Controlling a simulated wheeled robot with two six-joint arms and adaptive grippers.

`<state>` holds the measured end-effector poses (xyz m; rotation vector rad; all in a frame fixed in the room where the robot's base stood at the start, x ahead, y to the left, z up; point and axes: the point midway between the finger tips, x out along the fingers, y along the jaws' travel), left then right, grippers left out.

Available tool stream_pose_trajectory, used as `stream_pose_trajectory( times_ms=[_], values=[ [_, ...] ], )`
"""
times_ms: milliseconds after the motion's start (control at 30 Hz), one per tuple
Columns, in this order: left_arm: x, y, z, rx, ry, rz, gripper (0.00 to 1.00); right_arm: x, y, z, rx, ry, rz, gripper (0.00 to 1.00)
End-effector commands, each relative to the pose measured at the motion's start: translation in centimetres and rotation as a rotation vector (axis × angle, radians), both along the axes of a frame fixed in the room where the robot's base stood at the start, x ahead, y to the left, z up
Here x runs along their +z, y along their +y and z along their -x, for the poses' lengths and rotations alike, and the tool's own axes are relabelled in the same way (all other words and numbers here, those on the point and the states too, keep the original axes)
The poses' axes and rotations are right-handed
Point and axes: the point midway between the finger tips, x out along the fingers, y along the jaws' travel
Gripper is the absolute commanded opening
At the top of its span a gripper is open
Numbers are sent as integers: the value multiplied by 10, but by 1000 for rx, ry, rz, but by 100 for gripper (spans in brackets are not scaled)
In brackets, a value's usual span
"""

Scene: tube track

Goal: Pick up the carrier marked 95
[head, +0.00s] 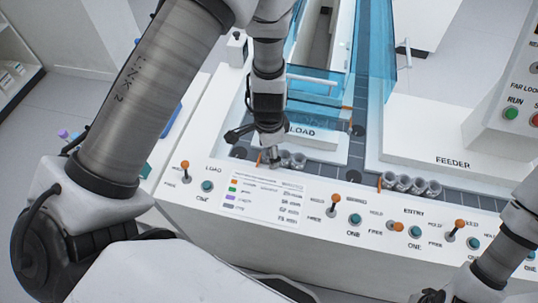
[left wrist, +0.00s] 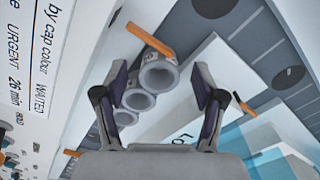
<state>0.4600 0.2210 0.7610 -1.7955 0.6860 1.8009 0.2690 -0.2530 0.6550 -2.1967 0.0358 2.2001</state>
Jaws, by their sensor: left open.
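A short row of grey, hollow, round carriers (head: 299,160) stands on the track by the LOAD sign. In the left wrist view the nearest carrier (left wrist: 158,77) shows its open top between my fingers, with others behind it toward the lower left. No number 95 is readable on any of them. My left gripper (head: 272,160) is over the left end of this row, pointing down. In the left wrist view my left gripper (left wrist: 160,92) is open, with a finger on each side of the row.
Several more carriers (head: 411,185) stand in a row before the FEEDER block (head: 450,130). Orange-knobbed levers (head: 333,200) and teal buttons line the front panel. An orange bar (left wrist: 150,40) lies close beside the nearest carrier. Blue clear walls (head: 376,60) rise behind.

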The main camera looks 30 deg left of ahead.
Motion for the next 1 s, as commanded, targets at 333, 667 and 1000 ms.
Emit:
stream_pose_trajectory(
  times_ms=[333, 667, 1000],
  values=[
    [-1, 0, 0, 0, -1, 0, 22, 0, 0, 0, 0, 0, 0, 0],
    [-1, 0, 0, 0, -1, 0, 21, 0, 0, 0, 0, 0, 0, 0],
    [60, 0, -2, -2, -8, 0, 21, 10, 0, 0, 0, 0, 0, 0]
  ],
)
